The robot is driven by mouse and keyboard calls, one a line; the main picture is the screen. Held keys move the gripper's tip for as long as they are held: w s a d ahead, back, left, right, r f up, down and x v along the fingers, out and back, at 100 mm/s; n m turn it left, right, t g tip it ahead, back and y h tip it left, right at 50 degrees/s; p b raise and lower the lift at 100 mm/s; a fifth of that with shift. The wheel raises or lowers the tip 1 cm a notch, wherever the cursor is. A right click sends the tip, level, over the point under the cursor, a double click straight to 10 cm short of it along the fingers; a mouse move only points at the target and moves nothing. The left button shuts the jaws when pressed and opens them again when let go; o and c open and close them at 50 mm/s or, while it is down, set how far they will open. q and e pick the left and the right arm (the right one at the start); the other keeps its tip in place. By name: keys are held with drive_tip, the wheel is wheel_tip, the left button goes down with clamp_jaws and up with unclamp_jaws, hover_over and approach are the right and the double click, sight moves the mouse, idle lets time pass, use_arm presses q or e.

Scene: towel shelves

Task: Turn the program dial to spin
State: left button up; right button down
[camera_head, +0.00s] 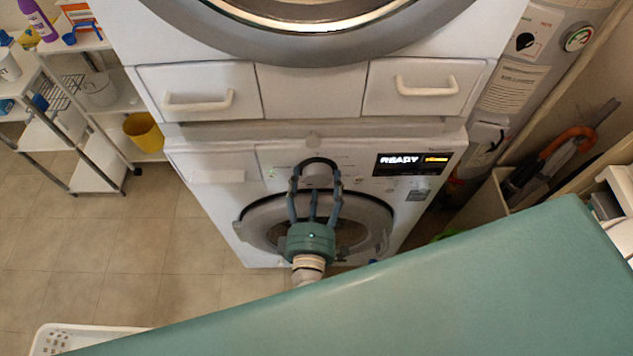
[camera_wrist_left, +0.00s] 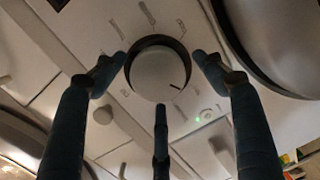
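The program dial (camera_head: 317,172) is a round pale knob in a dark ring on the front panel of the lower washing machine (camera_head: 215,160). In the left wrist view the dial (camera_wrist_left: 158,76) fills the middle, with its dark pointer line toward the lower right. The marks around it are too blurred to read. My left gripper (camera_head: 315,182) is in front of the dial, its fingers spread around the knob. In the wrist view the left gripper (camera_wrist_left: 160,62) has fingertips on both sides of the dial and a third finger below, apparently just clear of it. My right gripper is not in view.
A lit display (camera_head: 411,164) reading READY is right of the dial. Drawers with white handles (camera_head: 426,87) and a second machine's round door (camera_head: 310,20) are above. A shelf rack (camera_head: 75,150) stands left, a white basket (camera_head: 60,338) lower left. The tiled floor at left is clear.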

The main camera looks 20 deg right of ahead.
use_arm(q)
drive_tip(key=shift+r, duration=0.1)
drive_tip(key=f+v, duration=0.1)
drive_tip(key=v, duration=1.1)
drive_tip(key=shift+r, duration=0.4)
drive_tip(key=shift+a, duration=0.1)
drive_tip(key=s+a+f+m+g, duration=0.2)
drive_tip(key=a+f+m, duration=0.15)
drive_tip(key=f, duration=0.65)
drive_tip(key=s+a+f+m+g+y, duration=0.1)
drive_tip(key=s+a+f+m+g, duration=0.2)
drive_tip(key=f, duration=0.8)
drive_tip(key=s+a+f+m+g, duration=0.15)
drive_tip(key=a+f+m, duration=0.25)
drive_tip(key=f, duration=0.6)
drive_tip(key=s+a+f+m+g+y+b, duration=0.1)
drive_tip(key=s+a+f+m+g+y, duration=0.4)
drive_tip(key=s+a+f, duration=1.2)
drive_tip(key=s+a+g, duration=0.2)
drive_tip(key=a+g, duration=0.1)
drive_tip(key=a, duration=0.1)
drive_tip(key=shift+s+a, duration=0.25)
